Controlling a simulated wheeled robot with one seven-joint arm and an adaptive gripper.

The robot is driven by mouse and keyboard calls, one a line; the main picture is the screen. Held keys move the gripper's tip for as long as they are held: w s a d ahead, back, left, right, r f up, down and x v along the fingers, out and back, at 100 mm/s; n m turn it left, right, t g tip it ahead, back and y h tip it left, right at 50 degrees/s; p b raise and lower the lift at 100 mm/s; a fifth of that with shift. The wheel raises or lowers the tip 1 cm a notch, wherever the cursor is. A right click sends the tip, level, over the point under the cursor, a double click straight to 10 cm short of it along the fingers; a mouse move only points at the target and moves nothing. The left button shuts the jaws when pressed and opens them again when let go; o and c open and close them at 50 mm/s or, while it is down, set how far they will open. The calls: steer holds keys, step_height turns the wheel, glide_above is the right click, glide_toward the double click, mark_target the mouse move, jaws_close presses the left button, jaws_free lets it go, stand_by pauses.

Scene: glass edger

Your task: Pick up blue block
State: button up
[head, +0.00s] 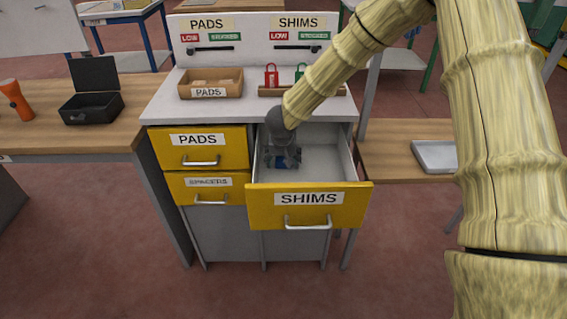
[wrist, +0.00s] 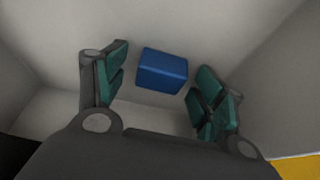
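The blue block (wrist: 162,71) lies on the floor of the open SHIMS drawer (head: 308,207). In the head view a small part of the blue block (head: 281,162) shows beneath my gripper (head: 284,160), which hides the rest. My gripper reaches down into the left part of the drawer. In the wrist view my gripper (wrist: 158,92) is open, its green-padded fingers apart on the left and right. The block sits between them and slightly beyond, with gaps on both sides; no finger visibly touches it.
The drawer's walls surround my gripper, and its left wall is close. Closed PADS (head: 199,149) and SPACERS (head: 210,189) drawers are to the left. On the cabinet top stand a PADS tray (head: 210,84) and red (head: 271,75) and green (head: 300,73) tags. The drawer's right part is empty.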

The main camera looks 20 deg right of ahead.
steer(key=c, duration=0.9)
steer(key=shift+d, duration=0.1)
